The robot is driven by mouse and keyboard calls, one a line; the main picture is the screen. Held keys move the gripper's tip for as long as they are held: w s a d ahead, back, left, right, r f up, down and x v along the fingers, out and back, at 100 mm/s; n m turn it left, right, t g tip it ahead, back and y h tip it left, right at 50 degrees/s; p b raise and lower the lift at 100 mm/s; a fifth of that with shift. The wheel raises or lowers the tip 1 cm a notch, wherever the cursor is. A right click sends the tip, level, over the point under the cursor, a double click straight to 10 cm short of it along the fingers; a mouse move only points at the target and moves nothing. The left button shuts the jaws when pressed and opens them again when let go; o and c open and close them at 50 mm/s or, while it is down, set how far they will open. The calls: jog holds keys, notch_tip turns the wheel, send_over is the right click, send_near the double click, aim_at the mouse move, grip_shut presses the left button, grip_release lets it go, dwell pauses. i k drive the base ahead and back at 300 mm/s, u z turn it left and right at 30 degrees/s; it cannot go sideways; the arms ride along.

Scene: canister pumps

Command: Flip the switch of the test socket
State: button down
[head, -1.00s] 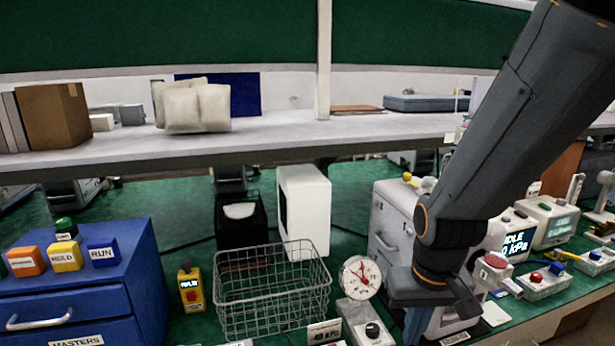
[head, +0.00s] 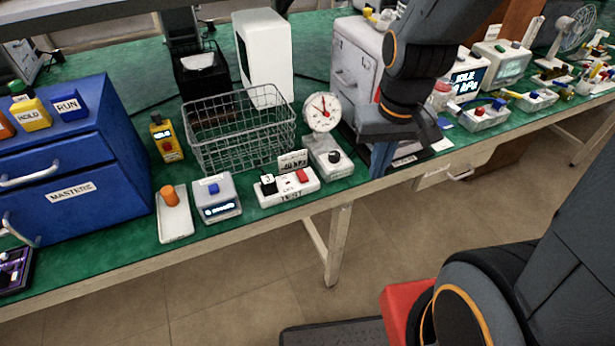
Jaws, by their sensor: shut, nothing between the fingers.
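The test socket (head: 283,200) is a white block with a label on its front, near the front edge of the green bench. A red rocker switch (head: 302,175) sits on its top at the right. A black plug-like block (head: 268,184) stands on its left part. I cannot tell which way the switch is tipped. My gripper (head: 381,160) points down at the bench front, to the right of the socket and apart from it. It is shut and empty; its fingertips are small and dark.
A dial gauge (head: 323,113) on a grey base with a black knob stands between socket and gripper. A wire basket (head: 240,135) is behind the socket. A small scale (head: 212,198) and a white tray with an orange knob (head: 174,214) lie to its left.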

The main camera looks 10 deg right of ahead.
aim_at(302, 177)
jog(key=u, duration=0.05)
jog(key=k, duration=1.1)
jog(key=u, duration=0.7)
jog(key=i, duration=1.35)
jog(key=z, duration=0.8)
